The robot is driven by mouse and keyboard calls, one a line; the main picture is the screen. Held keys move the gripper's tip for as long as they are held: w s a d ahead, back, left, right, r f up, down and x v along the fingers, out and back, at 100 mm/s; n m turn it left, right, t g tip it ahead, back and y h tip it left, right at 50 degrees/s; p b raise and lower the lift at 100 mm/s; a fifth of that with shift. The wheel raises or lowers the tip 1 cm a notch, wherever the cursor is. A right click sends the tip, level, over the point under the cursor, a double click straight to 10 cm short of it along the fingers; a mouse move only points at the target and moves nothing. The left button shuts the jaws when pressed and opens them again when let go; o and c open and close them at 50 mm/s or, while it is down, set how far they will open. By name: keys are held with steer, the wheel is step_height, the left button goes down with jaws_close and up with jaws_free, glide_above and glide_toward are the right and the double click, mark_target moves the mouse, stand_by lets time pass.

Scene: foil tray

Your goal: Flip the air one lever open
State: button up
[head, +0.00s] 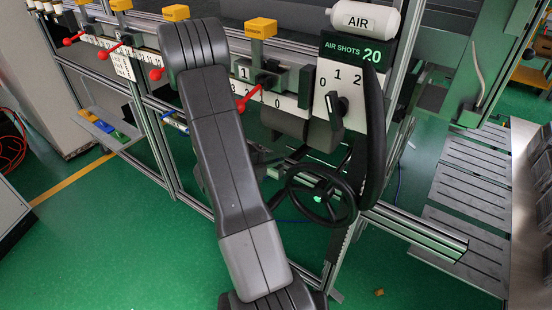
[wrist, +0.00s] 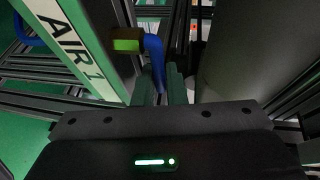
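The blue air one lever (wrist: 154,62) hangs downward from a brass-and-green valve body (wrist: 126,40) in the wrist view. It is beside a pale plate lettered AIR 1 (wrist: 68,35). The two dark green fingers of my gripper (wrist: 160,88) stand one on each side of the lever's lower end. The gap between them is narrow, and I cannot tell whether both fingers touch the lever. In the head view I cannot make out the lever or my gripper; my own arm covers much of the middle.
A large grey cylinder (wrist: 245,55) stands close on the right in the wrist view. In the head view a black handwheel (head: 320,195), a 0-1-2 selector (head: 337,104), a white AIR tank (head: 364,20) and red levers (head: 246,100) crowd the frame. Green floor is open at lower left.

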jaws_close()
steer(key=shift+a+r+p, duration=0.1)
steer(key=shift+p, duration=0.25)
steer(key=shift+s+a+m+g+h+p, duration=0.35)
steer(key=shift+a+m+g+p, duration=0.2)
steer(key=shift+m+g+p, duration=1.1)
steer(key=shift+s+a+m+g+h+p, duration=0.3)
steer(key=shift+a+m+g+p, duration=0.25)
steer(key=shift+m+g, duration=1.3)
steer(key=shift+s+a+m+g+h+p, duration=0.4)
steer(key=shift+m+g+p, duration=0.65)
steer(key=shift+g, duration=1.45)
steer(key=shift+a, duration=0.1)
steer(key=shift+o, duration=1.2)
jaws_free()
